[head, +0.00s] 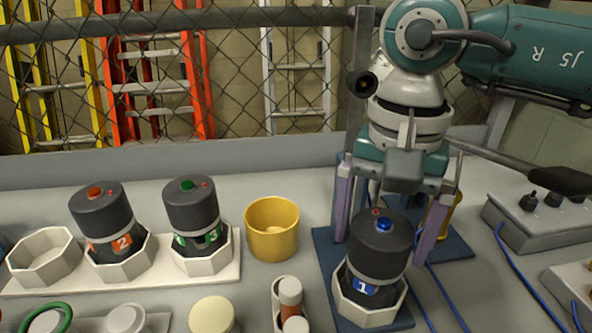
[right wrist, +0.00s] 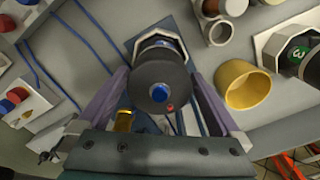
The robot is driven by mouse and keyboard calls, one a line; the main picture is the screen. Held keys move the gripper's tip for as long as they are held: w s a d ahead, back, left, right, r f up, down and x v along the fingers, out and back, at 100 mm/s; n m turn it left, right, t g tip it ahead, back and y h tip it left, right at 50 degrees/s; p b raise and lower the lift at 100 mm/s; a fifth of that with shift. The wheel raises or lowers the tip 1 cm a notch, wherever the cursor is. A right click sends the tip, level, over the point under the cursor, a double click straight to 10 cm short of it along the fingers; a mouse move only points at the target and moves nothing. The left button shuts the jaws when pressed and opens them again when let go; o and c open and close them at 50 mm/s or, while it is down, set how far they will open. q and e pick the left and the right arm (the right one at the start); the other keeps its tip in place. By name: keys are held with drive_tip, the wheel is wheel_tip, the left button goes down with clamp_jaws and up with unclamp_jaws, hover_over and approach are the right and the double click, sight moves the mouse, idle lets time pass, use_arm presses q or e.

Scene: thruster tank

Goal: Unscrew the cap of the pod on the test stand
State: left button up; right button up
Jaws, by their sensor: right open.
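The pod (head: 365,285) marked 1 stands in a white octagonal holder (head: 372,316) on the blue test stand (head: 322,240). Its dark grey cap (head: 380,246) is on it, with a blue button on top and a small red mark near the edge. My right gripper (head: 386,230) comes down over the stand with its purple fingers spread, one on each side of the cap. In the right wrist view the cap (right wrist: 158,80) lies between and beyond the open fingers (right wrist: 160,88), with a gap on both sides. My left gripper is not seen.
Pods marked 2 (head: 110,232) and 3 (head: 197,225) stand in a white rack at left, beside an empty octagonal holder (head: 45,256). A yellow cup (head: 272,228) stands between rack and stand. A control box (head: 540,218) with blue cables is at right. A chain-link fence runs behind.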

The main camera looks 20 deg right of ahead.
drive_tip(key=c, duration=1.1)
drive_tip(key=o, duration=0.8)
drive_tip(key=shift+c, duration=0.2)
drive_tip(key=c, duration=0.6)
